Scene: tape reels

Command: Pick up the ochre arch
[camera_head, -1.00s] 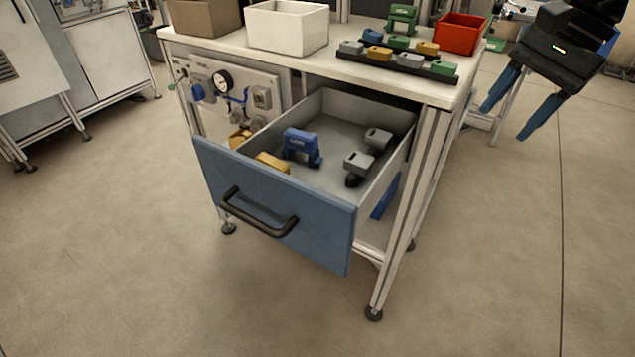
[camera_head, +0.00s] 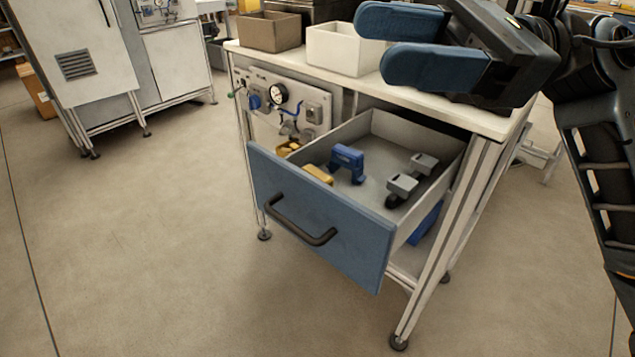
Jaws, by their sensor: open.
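An ochre piece (camera_head: 318,174) lies in the open drawer (camera_head: 320,218), close behind its blue front panel. Only its top shows; the front panel hides its lower part, so I cannot make out its full arch shape. A blue arch (camera_head: 347,163) stands just behind it in the drawer. My gripper (camera_head: 376,43) is open and empty, its two blue fingers pointing left. In the picture it is above and to the right of the ochre piece, well apart from it, in front of the bench top.
Two grey pieces (camera_head: 402,184) stand at the drawer's right side. A yellow part (camera_head: 287,148) shows left of the drawer by the gauge panel (camera_head: 290,105). A brown box (camera_head: 270,31) and a white box (camera_head: 343,49) stand on the bench top (camera_head: 480,118). Floor in front is clear.

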